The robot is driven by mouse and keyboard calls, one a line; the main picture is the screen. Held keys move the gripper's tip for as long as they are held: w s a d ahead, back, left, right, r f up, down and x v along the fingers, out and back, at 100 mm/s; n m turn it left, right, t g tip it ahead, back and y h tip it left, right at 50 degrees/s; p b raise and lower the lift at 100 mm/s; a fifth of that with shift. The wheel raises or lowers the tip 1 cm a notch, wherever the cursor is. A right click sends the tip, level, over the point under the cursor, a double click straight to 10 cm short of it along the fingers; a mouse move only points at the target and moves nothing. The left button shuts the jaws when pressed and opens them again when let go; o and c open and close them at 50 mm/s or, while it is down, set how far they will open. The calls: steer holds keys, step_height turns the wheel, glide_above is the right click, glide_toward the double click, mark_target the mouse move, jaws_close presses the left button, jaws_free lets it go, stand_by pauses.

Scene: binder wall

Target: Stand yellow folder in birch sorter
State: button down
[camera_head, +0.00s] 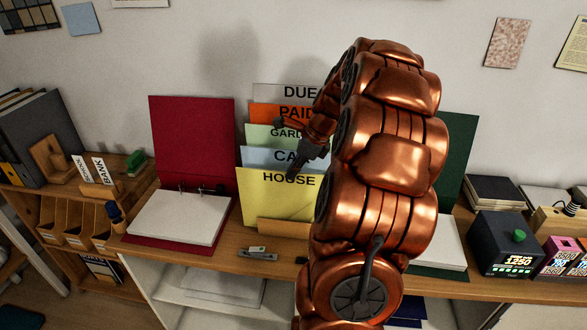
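The yellow folder (267,202), labelled HOUSE, stands upright at the front of a row of labelled folders. Its lower right is hidden by the wooden front of the birch sorter (283,228) and by my arm. Behind it rise a pale blue folder (257,157), a green folder (257,133), an orange folder (262,112) and a grey folder (270,92). My gripper (285,150) is in front of the upper folders, above the yellow folder's top edge. Its dark fingers look spread apart with nothing held between them.
My copper arm hides the sorter's right side. An open red binder (192,135) stands left, a green binder (456,150) right. A stapler-like object (258,254) lies near the desk's front edge. A dark box with a display (507,243) is at right.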

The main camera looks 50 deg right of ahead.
steer(key=shift+f, duration=0.1)
steer(key=c, duration=1.2)
jaws_free()
steer(key=shift+c, duration=0.2)
steer(key=v, duration=1.2)
steer(key=shift+w+a, duration=0.1)
